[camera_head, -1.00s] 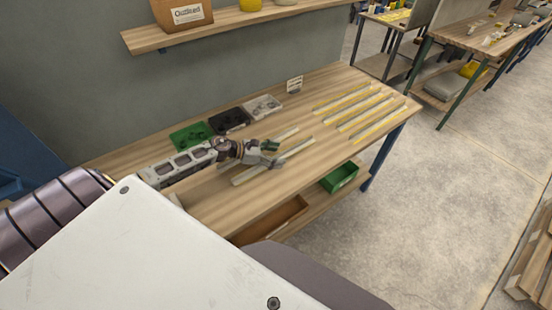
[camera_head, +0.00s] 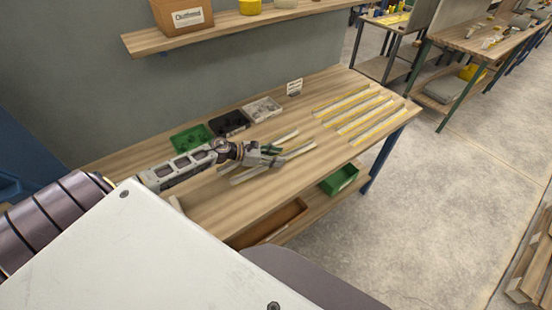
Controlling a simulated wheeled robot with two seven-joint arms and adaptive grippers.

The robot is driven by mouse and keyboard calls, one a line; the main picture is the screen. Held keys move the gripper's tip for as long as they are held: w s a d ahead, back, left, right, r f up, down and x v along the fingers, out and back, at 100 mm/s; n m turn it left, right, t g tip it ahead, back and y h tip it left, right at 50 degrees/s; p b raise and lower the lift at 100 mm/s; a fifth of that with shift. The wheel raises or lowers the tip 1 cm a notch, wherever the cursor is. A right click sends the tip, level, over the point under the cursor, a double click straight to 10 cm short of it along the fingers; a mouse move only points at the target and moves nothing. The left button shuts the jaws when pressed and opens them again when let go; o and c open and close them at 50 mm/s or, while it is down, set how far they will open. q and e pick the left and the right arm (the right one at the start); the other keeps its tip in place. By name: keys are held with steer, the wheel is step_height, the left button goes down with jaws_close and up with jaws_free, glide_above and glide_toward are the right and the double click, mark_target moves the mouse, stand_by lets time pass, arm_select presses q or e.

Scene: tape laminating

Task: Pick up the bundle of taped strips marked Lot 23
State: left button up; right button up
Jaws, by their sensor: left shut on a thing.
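My left gripper (camera_head: 274,156) reaches in from the left over the workbench (camera_head: 230,208) and is shut on a pale strip bundle (camera_head: 298,153), low over the bench top. The gripper hides the middle of that bundle. Another pale strip (camera_head: 287,135) lies just behind the gripper. No lot marking is legible on either one. Several pale strips with yellow edges (camera_head: 367,117) lie side by side at the right end of the bench, apart from the gripper. My right gripper is not in view.
A green tray (camera_head: 188,140), a black tray (camera_head: 230,123) and a light tray (camera_head: 262,108) stand along the wall behind my arm. A small white sign (camera_head: 295,87) stands at the back. A green bin (camera_head: 342,179) sits on the lower shelf. Bare bench top lies in front.

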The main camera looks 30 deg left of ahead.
arm_select(q)
steer(key=shift+s+f, duration=0.2)
steer(key=shift+s, duration=0.05)
steer(key=shift+c, duration=0.2)
steer(key=shift+w+r+b, duration=0.1)
steer(key=shift+r+b, duration=0.2)
steer(key=shift+r, duration=1.15)
jaws_close()
steer(key=shift+s+r, duration=0.15)
steer(key=shift+s, duration=0.05)
steer(key=shift+s+r, duration=0.1)
steer(key=shift+s, duration=2.6)
steer(key=shift+s+d, duration=0.1)
steer(key=shift+s, duration=5.4)
steer(key=shift+s+r, duration=0.1)
steer(key=shift+s, duration=0.4)
